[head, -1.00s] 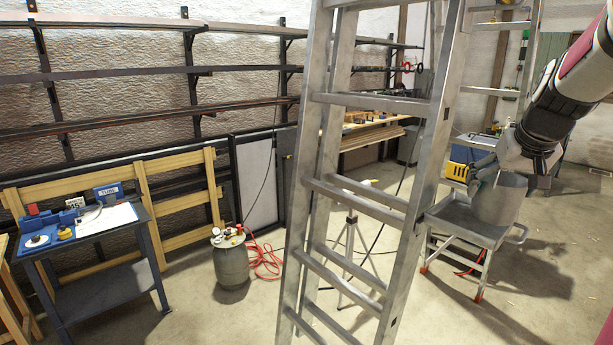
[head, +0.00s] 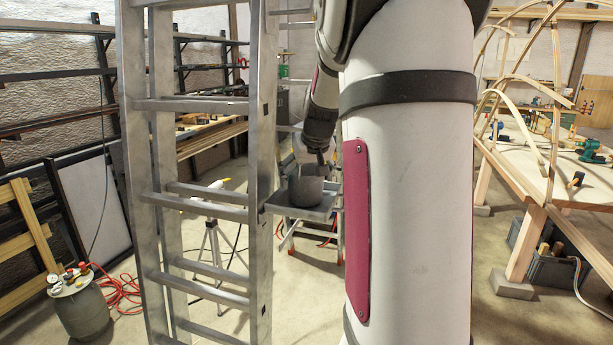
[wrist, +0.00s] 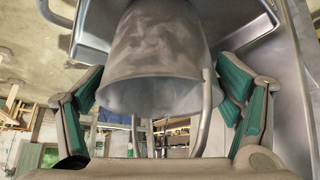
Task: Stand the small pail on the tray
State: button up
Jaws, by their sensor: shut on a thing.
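The small grey pail (head: 306,188) is upright at the tray (head: 315,213), a grey metal platform on a stand behind the ladder, in the head view. Whether its base touches the tray is not clear. My gripper (head: 318,157) is just above the pail, partly hidden by my arm. In the wrist view the picture is upside down: the pail (wrist: 155,50) fills the middle, with its rim towards my gripper (wrist: 160,78). The green-padded fingers are on both sides of the pail, shut on it. The tray's grey surface (wrist: 283,65) shows behind the pail.
A tall aluminium ladder (head: 262,190) stands left of the tray. A tripod (head: 212,240) and a pressure pot (head: 78,305) with a red hose are further left. A workbench (head: 560,185) with bent laths is at right. My arm hides the middle.

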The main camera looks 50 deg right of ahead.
jog(key=shift+f, duration=0.15)
jog(key=o, duration=1.2)
jog(key=shift+c, duration=0.2)
